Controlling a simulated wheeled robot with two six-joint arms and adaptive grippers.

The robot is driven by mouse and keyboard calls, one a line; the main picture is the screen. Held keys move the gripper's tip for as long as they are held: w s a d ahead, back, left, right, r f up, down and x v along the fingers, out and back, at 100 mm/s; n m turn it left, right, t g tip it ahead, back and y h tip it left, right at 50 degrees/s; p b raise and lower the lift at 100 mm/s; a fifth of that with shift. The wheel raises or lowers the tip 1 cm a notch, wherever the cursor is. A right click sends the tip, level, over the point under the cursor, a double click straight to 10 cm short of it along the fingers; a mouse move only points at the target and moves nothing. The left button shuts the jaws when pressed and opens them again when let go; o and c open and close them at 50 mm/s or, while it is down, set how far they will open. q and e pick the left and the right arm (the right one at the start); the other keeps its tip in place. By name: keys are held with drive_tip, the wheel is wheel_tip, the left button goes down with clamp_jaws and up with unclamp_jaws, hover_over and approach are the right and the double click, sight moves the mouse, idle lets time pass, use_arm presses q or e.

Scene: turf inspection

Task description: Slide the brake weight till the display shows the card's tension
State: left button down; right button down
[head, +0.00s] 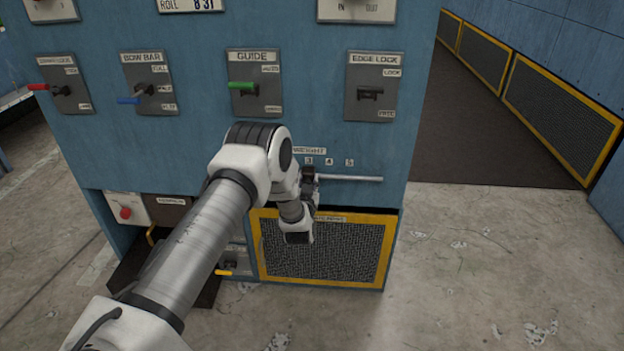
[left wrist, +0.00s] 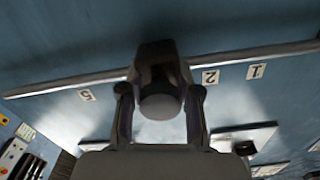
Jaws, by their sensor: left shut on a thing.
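The brake weight (left wrist: 160,103) is a dark block with a round knob on a thin pale rail (left wrist: 255,50). In the left wrist view my left gripper (left wrist: 160,92) has one finger on each side of the knob, shut on it. In the head view the gripper (head: 309,186) is at the rail (head: 350,178), just below the 3 of the WEIGHT scale (head: 328,162); the weight is largely hidden there by the gripper. In the wrist view 5, 2 and 1 show, while 3 and 4 are hidden. The tension display and card cannot be read. My right gripper is out of view.
The blue machine front carries a GUIDE lever (head: 243,87), an EDGE LOCK lever (head: 370,94) and a blue-handled BOW BAR lever (head: 131,99) above the rail. A yellow-framed mesh panel (head: 350,252) lies below. The rail is clear to the right of my gripper.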

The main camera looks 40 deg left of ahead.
use_arm(q)
drive_tip(key=c, duration=0.8)
unclamp_jaws()
drive_tip(key=v, duration=1.2)
